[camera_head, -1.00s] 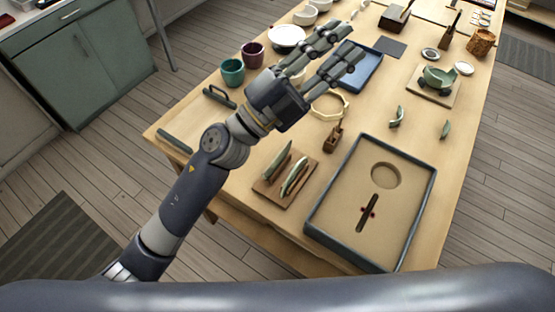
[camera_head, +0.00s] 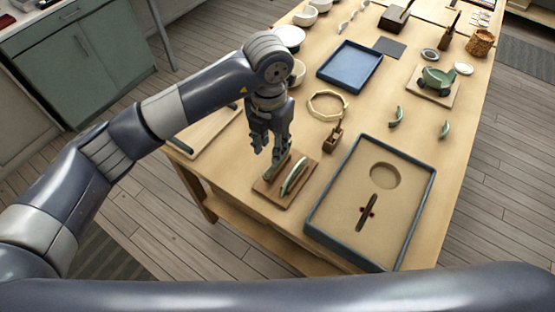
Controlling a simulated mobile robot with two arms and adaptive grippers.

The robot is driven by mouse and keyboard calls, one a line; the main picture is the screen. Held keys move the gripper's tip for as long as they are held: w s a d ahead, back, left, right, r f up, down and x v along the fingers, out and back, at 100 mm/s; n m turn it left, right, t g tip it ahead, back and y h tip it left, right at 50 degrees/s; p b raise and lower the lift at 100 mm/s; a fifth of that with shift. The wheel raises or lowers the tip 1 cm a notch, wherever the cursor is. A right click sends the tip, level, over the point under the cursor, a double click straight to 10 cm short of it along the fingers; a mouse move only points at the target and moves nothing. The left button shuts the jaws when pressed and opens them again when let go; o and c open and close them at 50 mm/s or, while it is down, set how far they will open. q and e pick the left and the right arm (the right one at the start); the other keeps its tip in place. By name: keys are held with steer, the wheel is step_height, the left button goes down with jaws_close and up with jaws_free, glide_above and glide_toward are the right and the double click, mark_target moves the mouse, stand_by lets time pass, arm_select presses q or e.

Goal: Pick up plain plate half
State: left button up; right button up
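Two pale green plate halves stand on edge in a small wooden rack (camera_head: 272,194) near the table's front edge. The right half (camera_head: 294,176) shows clearly. The left half (camera_head: 279,170) is partly hidden by my gripper. I cannot tell from here which half is plain. My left gripper (camera_head: 269,152) points down just above the rack, over the left half, with its fingers apart. I cannot tell whether the fingertips touch that half. My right gripper is not in view.
A blue-rimmed tray (camera_head: 420,205) with a round recess stands right of the rack. A wooden tray (camera_head: 207,132) lies left, under my arm. Green shards (camera_head: 396,117) lie farther right.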

mark_target(270, 165)
arm_select(q)
step_height(270, 165, down, 4)
steer(key=shift+f+p, duration=0.15)
steer(key=shift+p, duration=0.25)
steer(key=shift+f, duration=0.3)
step_height(270, 165, down, 4)
steer(key=shift+a+r+p, duration=0.1)
steer(key=shift+r+p, duration=0.1)
steer(key=shift+p, duration=0.85)
steer(key=shift+f, duration=0.5)
steer(key=shift+c, duration=0.2)
jaws_close()
